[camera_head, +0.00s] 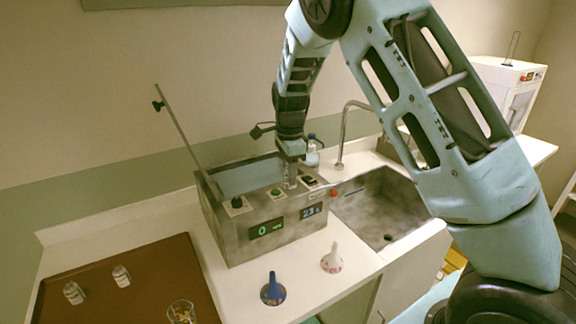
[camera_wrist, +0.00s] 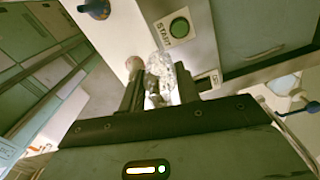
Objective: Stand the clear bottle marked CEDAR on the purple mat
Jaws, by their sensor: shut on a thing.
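My gripper (camera_head: 291,168) hangs over the right front part of the grey metal bath. In the wrist view its two fingers (camera_wrist: 159,88) are closed around a clear, glassy thing that looks like a small bottle (camera_wrist: 162,70). No label on it can be read. In the head view only a small pale part of it shows below the fingers. Two small clear bottles (camera_head: 74,292) (camera_head: 121,276) stand on the brown tray at lower left; their labels are too small to read. I cannot make out a purple mat in either view.
The metal bath (camera_head: 240,243) has knobs, lit displays and a thin slanted rod. A blue funnel (camera_head: 272,292) and a white funnel (camera_head: 331,261) stand before it. A glass (camera_head: 181,312) is on the brown tray (camera_head: 150,262). A sink (camera_head: 385,212) lies right.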

